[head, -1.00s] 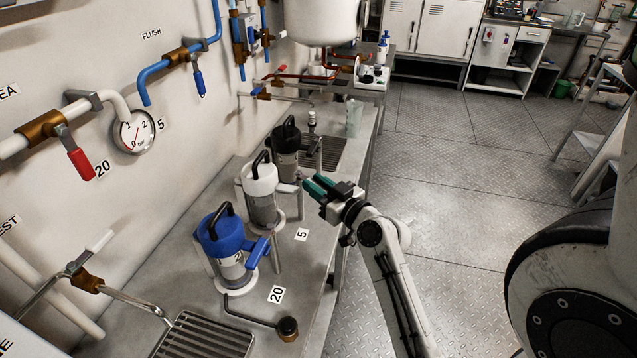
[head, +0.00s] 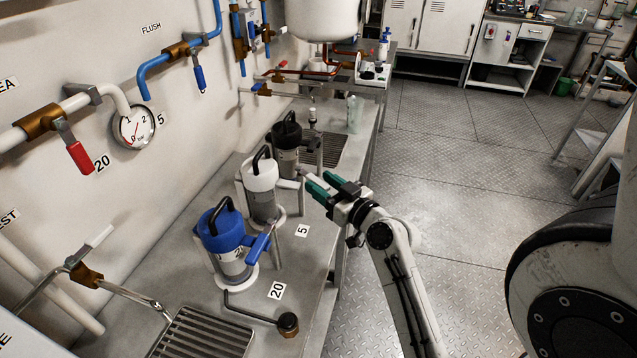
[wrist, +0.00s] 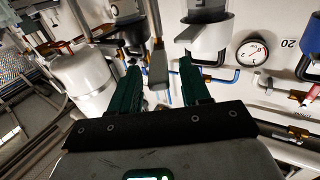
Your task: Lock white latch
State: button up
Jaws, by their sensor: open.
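The white-topped canister (head: 261,178) stands on the bench between a blue-topped one and a black-topped one. Its pale latch lever (head: 290,184) sticks out to the right towards my gripper (head: 313,186). My gripper is open, its two green fingers pointing left at the lever. In the wrist view, a grey-white lever (wrist: 158,66) hangs between the spread fingers of my gripper (wrist: 160,68), beside the white canister (wrist: 207,38). Whether a finger touches the lever cannot be told. Nothing is seen gripped.
The blue-topped canister (head: 222,235) with its blue lever stands nearer, and the black-topped canister (head: 287,140) stands just behind. A bent rod with a dark knob (head: 288,323) lies at the bench front. Open floor (head: 450,190) lies right of the bench.

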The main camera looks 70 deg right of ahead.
jog(key=b+v, duration=0.2)
jog(key=v, duration=0.6)
jog(key=shift+s+a, duration=0.25)
jog(key=shift+s, duration=0.1)
jog(key=shift+c, duration=0.5)
